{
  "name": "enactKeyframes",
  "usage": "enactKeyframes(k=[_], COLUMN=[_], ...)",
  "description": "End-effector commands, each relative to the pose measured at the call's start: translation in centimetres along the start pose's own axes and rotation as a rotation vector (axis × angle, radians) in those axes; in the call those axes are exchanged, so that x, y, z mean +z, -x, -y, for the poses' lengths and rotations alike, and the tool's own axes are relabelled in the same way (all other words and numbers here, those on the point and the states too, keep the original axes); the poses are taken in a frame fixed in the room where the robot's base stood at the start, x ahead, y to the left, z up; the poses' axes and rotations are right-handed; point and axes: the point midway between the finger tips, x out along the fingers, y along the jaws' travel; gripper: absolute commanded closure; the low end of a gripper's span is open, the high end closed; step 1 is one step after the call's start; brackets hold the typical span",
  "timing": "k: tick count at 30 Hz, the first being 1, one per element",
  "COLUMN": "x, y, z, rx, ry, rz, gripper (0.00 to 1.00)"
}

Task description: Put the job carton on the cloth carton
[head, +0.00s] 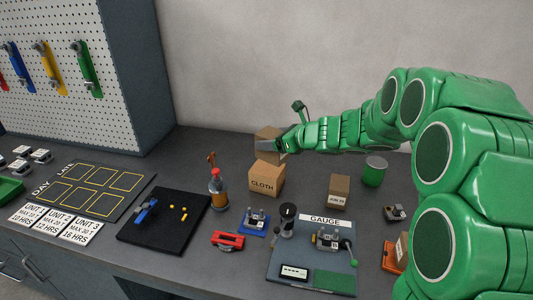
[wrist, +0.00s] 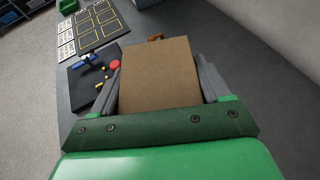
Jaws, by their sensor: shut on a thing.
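My gripper (head: 272,146) is shut on a plain brown carton (head: 266,132), which fills the middle of the wrist view (wrist: 158,72) between the two grey fingers. No label shows on its visible faces. The cloth carton (head: 264,184), brown and marked CLOTH, stands on the bench. The held carton appears just above its top in the head view; I cannot tell whether they touch. In the wrist view the cloth carton is hidden. A smaller brown carton (head: 339,187) with a label too small to read surely stands to the right.
A green can (head: 374,171) stands right of the small carton. An orange bottle (head: 218,188) stands left of the cloth carton. The gauge board (head: 316,252) with fixtures lies in front, and a black tray (head: 165,222) lies left. Bench behind the bottle is clear.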

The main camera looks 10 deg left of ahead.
Motion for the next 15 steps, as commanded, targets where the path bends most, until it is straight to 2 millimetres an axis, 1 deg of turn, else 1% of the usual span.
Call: enactKeyframes(k=[2, 8, 15], x=[-0.3, -0.5, -2.1], y=[-0.9, -2.8, -5.2], z=[0.7, 2.4, 3.9], rx=[0.001, -0.002, -0.001], ry=[0.0, 0.002, -0.001], rz=[-0.004, -0.002, -0.003], gripper=[0.61, 0.61, 0.61])
